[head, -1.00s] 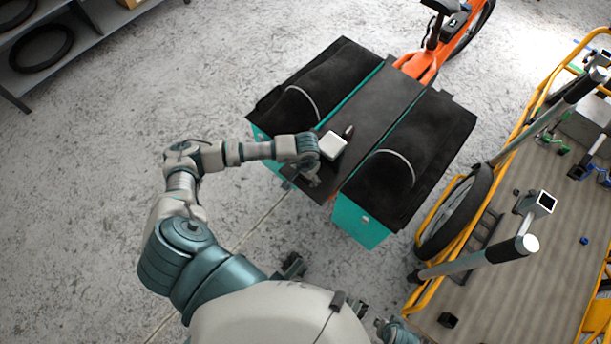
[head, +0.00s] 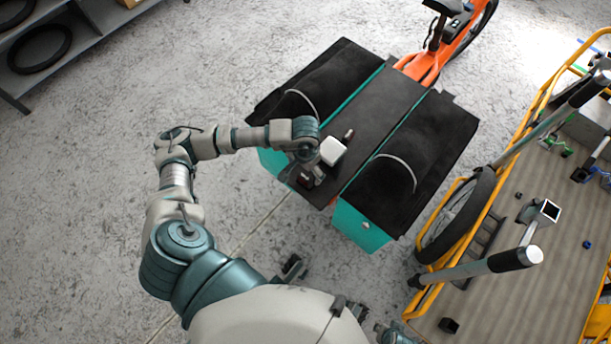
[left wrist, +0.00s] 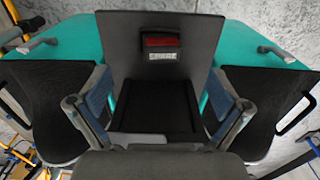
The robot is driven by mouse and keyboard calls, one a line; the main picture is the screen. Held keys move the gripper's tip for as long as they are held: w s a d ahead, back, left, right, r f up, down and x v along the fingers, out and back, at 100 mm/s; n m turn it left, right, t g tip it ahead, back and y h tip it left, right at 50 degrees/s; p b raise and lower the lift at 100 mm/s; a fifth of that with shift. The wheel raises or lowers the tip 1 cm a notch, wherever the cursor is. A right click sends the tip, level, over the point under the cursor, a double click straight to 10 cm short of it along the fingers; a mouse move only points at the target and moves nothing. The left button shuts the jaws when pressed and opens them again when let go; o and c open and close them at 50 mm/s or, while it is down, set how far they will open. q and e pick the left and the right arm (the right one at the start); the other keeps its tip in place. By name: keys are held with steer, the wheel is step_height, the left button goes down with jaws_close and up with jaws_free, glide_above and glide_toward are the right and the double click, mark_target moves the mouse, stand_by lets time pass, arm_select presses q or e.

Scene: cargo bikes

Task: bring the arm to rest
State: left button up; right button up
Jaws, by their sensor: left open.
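My left arm reaches in from the left in the head view. Its gripper (head: 312,178) hangs over the front end of the dark middle panel (head: 372,112) of the teal and black cargo box. In the left wrist view the two fingers of this gripper (left wrist: 158,105) stand wide apart with nothing between them. Beyond them is the box's end with a red light and a small white label (left wrist: 161,46). I cannot tell whether the fingers touch the box.
Black lids (head: 425,150) with curved handles flank the middle panel. The orange bike (head: 425,62) is behind the box. A yellow-framed cargo bike (head: 545,265) with loose parts on its bed stands at right. A shelf (head: 75,60) with tyres is at upper left. The floor at left is clear.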

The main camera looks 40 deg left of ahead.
arm_select(q)
steer(key=shift+r, duration=0.75)
